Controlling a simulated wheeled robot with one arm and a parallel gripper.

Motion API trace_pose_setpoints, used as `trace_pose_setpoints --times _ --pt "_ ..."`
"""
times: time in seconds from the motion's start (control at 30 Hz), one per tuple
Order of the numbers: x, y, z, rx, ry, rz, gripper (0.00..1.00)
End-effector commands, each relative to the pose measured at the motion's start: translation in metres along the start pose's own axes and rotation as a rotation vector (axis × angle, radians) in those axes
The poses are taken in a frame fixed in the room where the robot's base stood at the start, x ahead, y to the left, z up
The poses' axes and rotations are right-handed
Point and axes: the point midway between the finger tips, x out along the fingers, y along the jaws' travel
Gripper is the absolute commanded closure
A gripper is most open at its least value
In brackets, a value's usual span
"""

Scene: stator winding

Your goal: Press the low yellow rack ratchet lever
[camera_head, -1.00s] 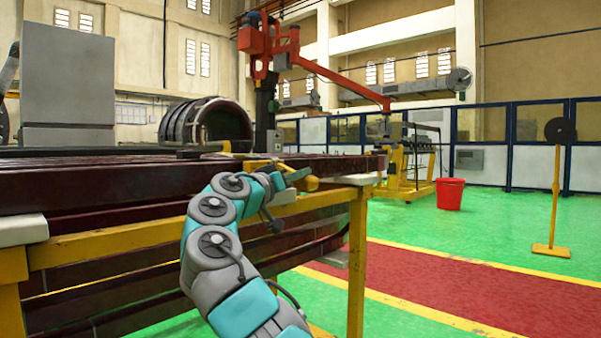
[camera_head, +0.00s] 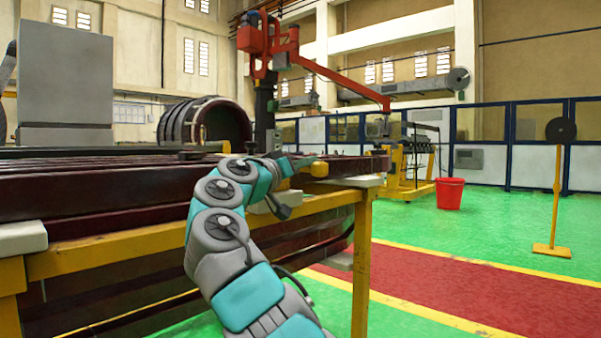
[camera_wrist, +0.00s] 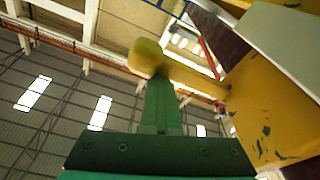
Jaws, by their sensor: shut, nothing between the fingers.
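The yellow ratchet lever (camera_head: 319,169) is at the right end of the yellow rack (camera_head: 340,196). In the wrist view its rounded knob (camera_wrist: 147,57) and thin shaft (camera_wrist: 195,80) stick out from the yellow rack post (camera_wrist: 270,110). My gripper (camera_head: 303,163) is at the lever's knob in the head view. In the wrist view my green gripper (camera_wrist: 160,85) is shut and empty, and its tip meets the knob in the picture. The tip overlaps the knob's edge, so I cannot tell if they touch.
Dark red bars (camera_head: 110,185) lie along the rack beside my arm. A pale block (camera_head: 356,181) sits at the rack's right end. A red bucket (camera_head: 449,194) stands farther off on the green floor (camera_head: 500,215).

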Motion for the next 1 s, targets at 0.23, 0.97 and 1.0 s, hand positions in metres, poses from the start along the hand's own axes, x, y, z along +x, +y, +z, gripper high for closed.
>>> trace_pose_setpoints --times 0.23,0.97,1.0 --pt "-0.042 0.0 -0.001 -0.002 0.003 -0.002 1.0" --pt "-0.1 -0.001 -0.001 -0.002 0.0 -0.003 1.0" --pt "-0.1 -0.001 -0.001 -0.002 0.001 -0.003 1.0"
